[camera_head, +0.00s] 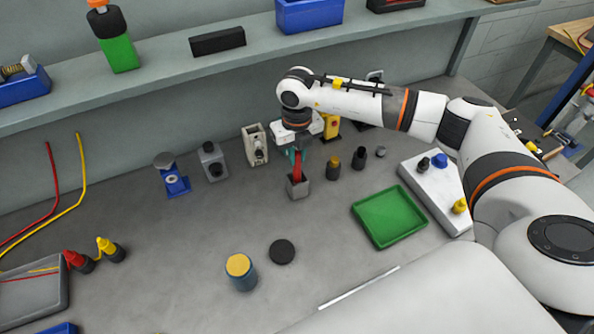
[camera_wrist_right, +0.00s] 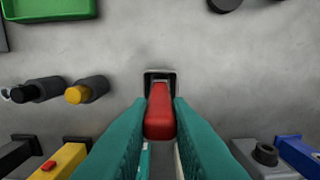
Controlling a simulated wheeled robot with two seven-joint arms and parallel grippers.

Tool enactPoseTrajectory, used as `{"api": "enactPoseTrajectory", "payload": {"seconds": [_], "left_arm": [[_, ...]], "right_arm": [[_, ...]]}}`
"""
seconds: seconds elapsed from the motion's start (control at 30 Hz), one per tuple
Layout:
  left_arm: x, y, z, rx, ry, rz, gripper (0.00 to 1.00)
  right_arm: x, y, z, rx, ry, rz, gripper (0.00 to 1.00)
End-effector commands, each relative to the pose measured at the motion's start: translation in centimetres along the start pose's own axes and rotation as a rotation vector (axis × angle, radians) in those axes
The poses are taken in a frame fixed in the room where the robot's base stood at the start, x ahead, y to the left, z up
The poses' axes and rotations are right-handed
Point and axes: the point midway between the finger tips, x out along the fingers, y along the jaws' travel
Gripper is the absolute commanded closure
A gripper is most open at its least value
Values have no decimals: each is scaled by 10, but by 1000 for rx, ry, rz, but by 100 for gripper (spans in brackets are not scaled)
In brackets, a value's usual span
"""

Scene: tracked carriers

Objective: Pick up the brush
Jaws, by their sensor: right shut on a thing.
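The brush's lower end is hidden in the holder. My left gripper is in neither view.
A green tray (camera_head: 390,217) and a white board with knobs (camera_head: 435,194) are on the right. Small dark and yellow-topped cylinders (camera_head: 333,167) stand just right of the holder, and grey and blue fixtures (camera_head: 212,162) to its left. A shelf (camera_head: 270,50) runs behind.

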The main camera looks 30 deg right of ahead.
Motion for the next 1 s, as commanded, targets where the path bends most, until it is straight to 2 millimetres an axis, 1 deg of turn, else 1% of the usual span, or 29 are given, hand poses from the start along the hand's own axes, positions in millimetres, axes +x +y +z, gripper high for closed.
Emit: {"api": "enactPoseTrajectory", "payload": {"seconds": [0.17,0.27,0.53,0.6,0.7,0.8,1.0], "left_arm": [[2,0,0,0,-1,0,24],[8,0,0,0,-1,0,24],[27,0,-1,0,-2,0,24],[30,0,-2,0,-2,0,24],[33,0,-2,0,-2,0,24],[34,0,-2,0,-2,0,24],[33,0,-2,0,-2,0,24]], "right_arm": [[-3,0,0,0,1,0,100],[-14,0,-1,0,5,-1,100],[-68,0,-1,0,6,-2,100],[-79,0,-1,0,5,-1,100],[-92,0,-1,1,4,-1,100],[-99,0,0,0,2,0,100],[-101,0,0,0,0,0,100]]}}
